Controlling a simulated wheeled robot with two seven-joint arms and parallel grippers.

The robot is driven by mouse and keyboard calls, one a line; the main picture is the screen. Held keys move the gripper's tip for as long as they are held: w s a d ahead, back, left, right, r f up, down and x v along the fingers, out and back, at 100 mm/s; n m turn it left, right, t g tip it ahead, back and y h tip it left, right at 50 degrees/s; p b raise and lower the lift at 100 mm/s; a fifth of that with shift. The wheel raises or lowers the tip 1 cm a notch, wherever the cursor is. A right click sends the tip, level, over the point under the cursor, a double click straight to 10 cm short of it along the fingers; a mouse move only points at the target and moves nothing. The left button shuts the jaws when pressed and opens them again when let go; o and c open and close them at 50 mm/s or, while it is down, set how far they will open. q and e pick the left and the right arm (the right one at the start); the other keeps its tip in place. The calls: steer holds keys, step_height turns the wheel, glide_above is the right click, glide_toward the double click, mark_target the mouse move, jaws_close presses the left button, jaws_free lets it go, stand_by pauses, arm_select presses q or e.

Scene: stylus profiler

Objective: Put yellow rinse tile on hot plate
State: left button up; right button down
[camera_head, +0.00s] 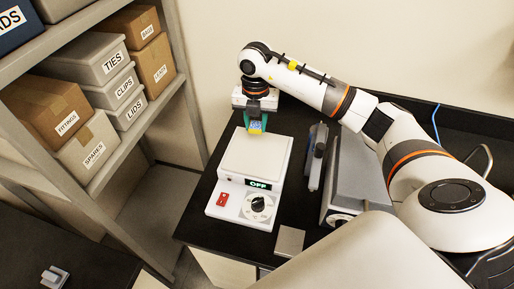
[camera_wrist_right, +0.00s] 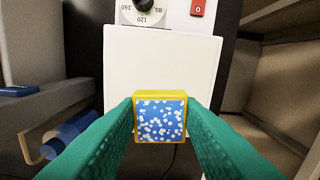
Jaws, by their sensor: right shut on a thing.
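The yellow rinse tile (camera_wrist_right: 160,118) is a small square with a yellow rim and a blue face with white specks. My right gripper (camera_wrist_right: 161,122) is shut on it, with a green finger on each side. In the head view the tile (camera_head: 256,127) hangs at the far edge of the hot plate's top. The hot plate (camera_head: 254,158) is a white box with a pale square top, a dial, a red switch and a display reading OFF. Its bare top (camera_wrist_right: 160,62) shows behind the tile in the wrist view. I cannot tell whether they touch. My left gripper is not in view.
A grey device (camera_head: 350,168) and a dark upright part (camera_head: 317,155) stand right of the hot plate. A small grey block (camera_head: 290,241) lies near the bench's front edge. Shelves with labelled boxes (camera_head: 97,58) stand to the left.

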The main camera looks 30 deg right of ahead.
steer(key=shift+d+m, duration=0.15)
steer(key=shift+m, duration=0.25)
steer(key=shift+f+p, duration=0.35)
steer(key=shift+f, duration=0.05)
steer(key=p, duration=0.2)
glide_above(257, 153)
step_height(257, 153, down, 5)
steer(key=shift+w+f, duration=0.1)
step_height(257, 153, down, 3)
steer(key=shift+f+p, duration=0.1)
steer(key=shift+p, duration=0.6)
steer(key=shift+f, duration=0.4)
